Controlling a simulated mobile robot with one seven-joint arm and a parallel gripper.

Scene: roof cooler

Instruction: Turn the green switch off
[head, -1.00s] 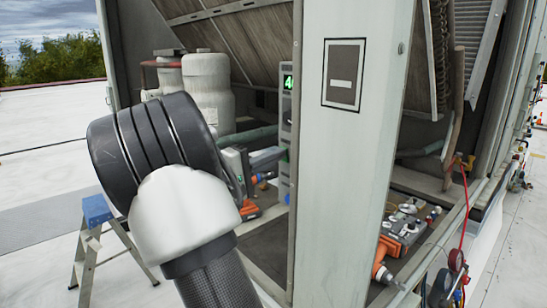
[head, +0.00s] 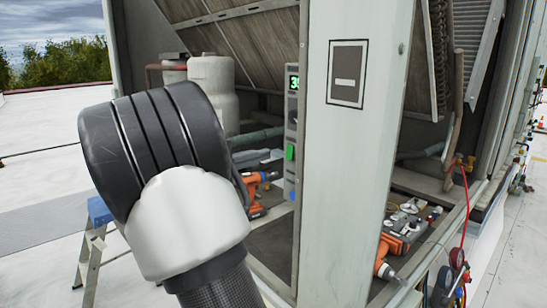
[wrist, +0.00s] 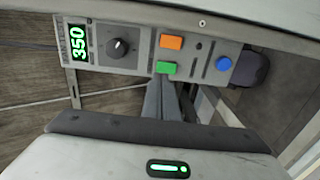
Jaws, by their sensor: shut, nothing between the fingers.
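The green switch (wrist: 166,68) is a small bright block on a grey control panel (wrist: 145,50) in the wrist view. It also shows in the head view (head: 290,152), on the narrow panel behind the pale post. I cannot tell which way it is set. My gripper (wrist: 168,84) is shut and empty. In the wrist view its dark fingers point at the panel, with their tips beside the green switch's lower edge; whether they touch it is unclear. In the head view my arm hides most of the hand.
The panel also has an orange switch (wrist: 171,42), a black knob (wrist: 120,47), a blue button (wrist: 223,63) and a green display (wrist: 77,41) reading 350. The pale post (head: 352,150) stands right of the panel. An orange drill (head: 258,185) lies inside the housing.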

